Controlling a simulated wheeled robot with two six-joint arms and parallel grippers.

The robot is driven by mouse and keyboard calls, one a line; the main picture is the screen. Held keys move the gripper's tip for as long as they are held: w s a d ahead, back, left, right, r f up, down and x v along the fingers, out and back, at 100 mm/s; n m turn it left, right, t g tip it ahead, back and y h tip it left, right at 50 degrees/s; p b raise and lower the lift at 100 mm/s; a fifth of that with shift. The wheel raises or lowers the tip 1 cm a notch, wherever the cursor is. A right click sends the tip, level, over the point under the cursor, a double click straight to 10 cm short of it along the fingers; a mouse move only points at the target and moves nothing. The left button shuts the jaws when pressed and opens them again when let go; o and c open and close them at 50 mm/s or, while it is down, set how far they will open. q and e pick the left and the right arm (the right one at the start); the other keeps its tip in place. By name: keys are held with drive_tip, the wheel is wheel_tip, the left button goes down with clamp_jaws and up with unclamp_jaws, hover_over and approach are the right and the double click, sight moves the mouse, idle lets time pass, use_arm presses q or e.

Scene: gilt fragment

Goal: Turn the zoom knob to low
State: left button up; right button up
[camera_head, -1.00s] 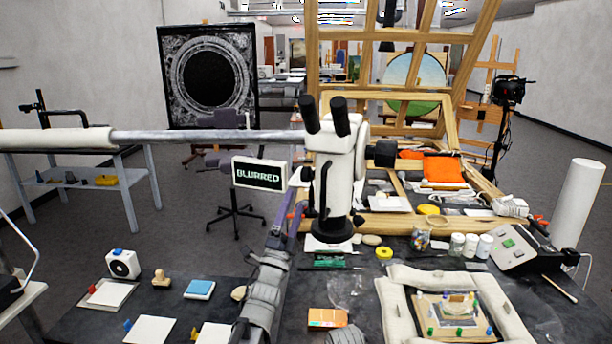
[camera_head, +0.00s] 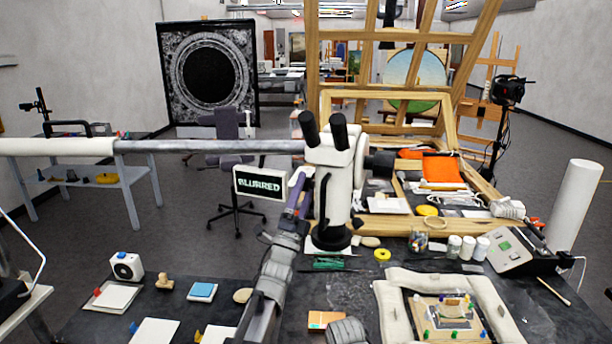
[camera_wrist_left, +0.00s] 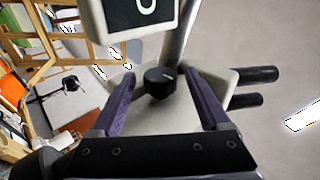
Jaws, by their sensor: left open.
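The white microscope (camera_head: 332,195) with two black eyepieces stands upright on the dark table. A small "BLURRED" display (camera_head: 259,183) is beside its left side. In the left wrist view, the black zoom knob (camera_wrist_left: 160,84) sits on the white body, with a short pale mark toward its upper right. I cannot make out the knob in the head view. My left gripper (camera_head: 300,190) is at the microscope's left side. In the left wrist view, its purple fingers are open on either side of the knob, with gaps visible. My right gripper is out of view.
A grey boom (camera_head: 210,146) runs left from the microscope. A padded frame (camera_head: 388,312) lies at the front right, with jars (camera_head: 467,247) behind it. A yellow tape roll (camera_head: 382,254) lies near the base. Cards and a stamp (camera_head: 164,281) are at the left.

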use_arm(q)
drive_tip(key=shift+w+d+r, duration=0.15)
drive_tip(key=shift+w+r, duration=0.25)
drive_tip(key=shift+r, duration=0.05)
clamp_jaws()
idle(0.4)
